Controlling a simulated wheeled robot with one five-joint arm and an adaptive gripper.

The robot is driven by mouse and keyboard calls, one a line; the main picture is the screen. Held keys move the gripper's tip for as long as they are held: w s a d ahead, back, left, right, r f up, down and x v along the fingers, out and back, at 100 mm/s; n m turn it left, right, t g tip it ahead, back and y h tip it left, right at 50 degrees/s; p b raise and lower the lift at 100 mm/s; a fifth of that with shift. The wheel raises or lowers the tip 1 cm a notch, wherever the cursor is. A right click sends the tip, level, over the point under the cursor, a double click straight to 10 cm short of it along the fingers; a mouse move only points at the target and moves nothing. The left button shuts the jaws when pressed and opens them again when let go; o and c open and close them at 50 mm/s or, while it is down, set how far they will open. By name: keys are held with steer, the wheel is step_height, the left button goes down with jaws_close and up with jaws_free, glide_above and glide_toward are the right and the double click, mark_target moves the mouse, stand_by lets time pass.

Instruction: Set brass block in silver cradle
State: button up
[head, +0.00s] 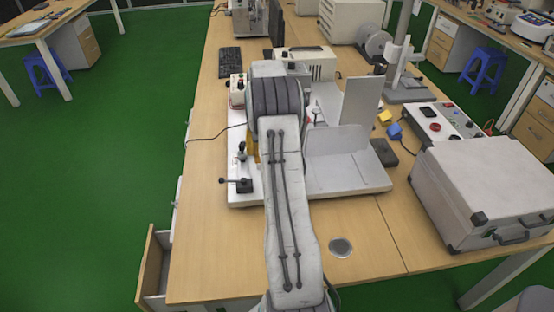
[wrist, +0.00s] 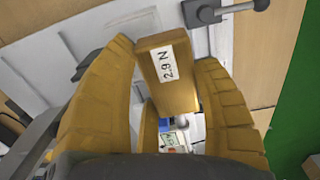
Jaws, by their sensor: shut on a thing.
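The brass block (wrist: 178,85) with a "2.9 N" label is between the two ochre fingers of my gripper (wrist: 165,68) in the wrist view. My gripper is shut on it, and the block's far end stands out past the fingers. The block is above a white surface, and the gap beneath it cannot be judged. In the head view my arm covers the block and most of my gripper; a sliver of ochre (head: 253,152) shows left of the arm. I cannot pick out the silver cradle with certainty in either view.
A white test base (head: 345,178) with upright plates stands on the wooden bench. A dark toggle clamp (head: 240,185) sits at its left; a clamp with a handle (wrist: 205,12) tops the wrist view. A silver case (head: 480,195) is at right. The bench's front is mostly clear.

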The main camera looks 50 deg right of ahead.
steer(key=d, duration=0.1)
steer(key=s+d+f, duration=0.1)
steer(key=d+f, duration=0.1)
steer(key=d, duration=0.1)
steer(key=shift+s+f+p, duration=0.25)
steer(key=shift+s+p, duration=0.1)
steer(key=shift+f+p, duration=0.4)
steer(key=shift+f, duration=1.6)
steer(key=shift+f+b, duration=0.45)
steer(key=shift+f, duration=0.05)
steer(key=o, duration=0.9)
steer(key=shift+o, duration=1.4)
steer(key=shift+f, duration=0.1)
steer(key=shift+o, duration=0.2)
steer(key=shift+a, duration=0.1)
steer(key=shift+s+f, duration=0.1)
